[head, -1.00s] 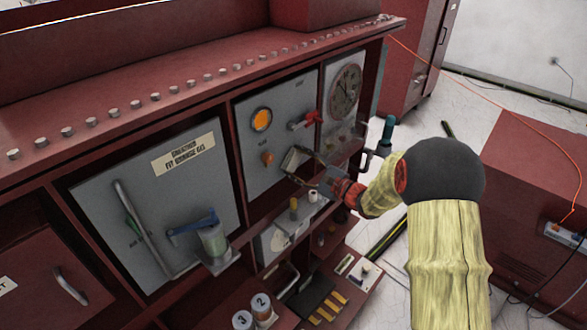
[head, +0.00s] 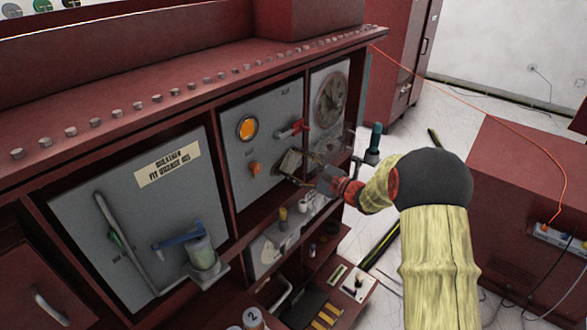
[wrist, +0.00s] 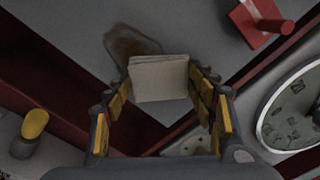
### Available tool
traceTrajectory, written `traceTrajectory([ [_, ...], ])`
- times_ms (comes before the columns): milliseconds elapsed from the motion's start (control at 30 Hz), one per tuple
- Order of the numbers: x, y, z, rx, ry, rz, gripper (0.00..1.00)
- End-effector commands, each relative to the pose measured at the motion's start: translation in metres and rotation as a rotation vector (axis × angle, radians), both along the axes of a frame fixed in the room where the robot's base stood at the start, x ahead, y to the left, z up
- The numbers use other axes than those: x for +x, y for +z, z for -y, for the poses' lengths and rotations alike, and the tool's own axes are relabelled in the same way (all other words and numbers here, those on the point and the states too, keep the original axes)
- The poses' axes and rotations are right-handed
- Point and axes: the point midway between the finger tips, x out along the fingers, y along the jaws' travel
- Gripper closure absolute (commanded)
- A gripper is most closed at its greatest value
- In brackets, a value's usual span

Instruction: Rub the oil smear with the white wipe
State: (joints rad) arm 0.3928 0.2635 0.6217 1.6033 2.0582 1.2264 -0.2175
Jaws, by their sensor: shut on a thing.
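The white wipe (wrist: 158,78) is a pale, flat folded square between the two fingers of my gripper (wrist: 158,95), which is shut on it. The oil smear (wrist: 128,43) is a brown patch on the grey panel, just beyond the wipe and up to its left. The wipe overlaps its lower right edge in the wrist view; I cannot tell whether they touch. In the head view, my gripper (head: 308,170) holds the wipe (head: 291,162) in front of the middle grey panel, below the red handle. I cannot make out the smear there.
The red handle (wrist: 262,20) sticks out at the upper right, and a round dial (wrist: 292,112) is to the right. A yellow-topped item (wrist: 33,126) stands on the shelf below.

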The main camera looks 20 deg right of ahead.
Motion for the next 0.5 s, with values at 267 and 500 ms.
traceTrajectory([
  [267,0.013,0.000,0.021,-0.001,-0.002,0.003,0.64],
  [500,0.015,0.000,0.026,-0.002,0.000,0.003,0.64],
])
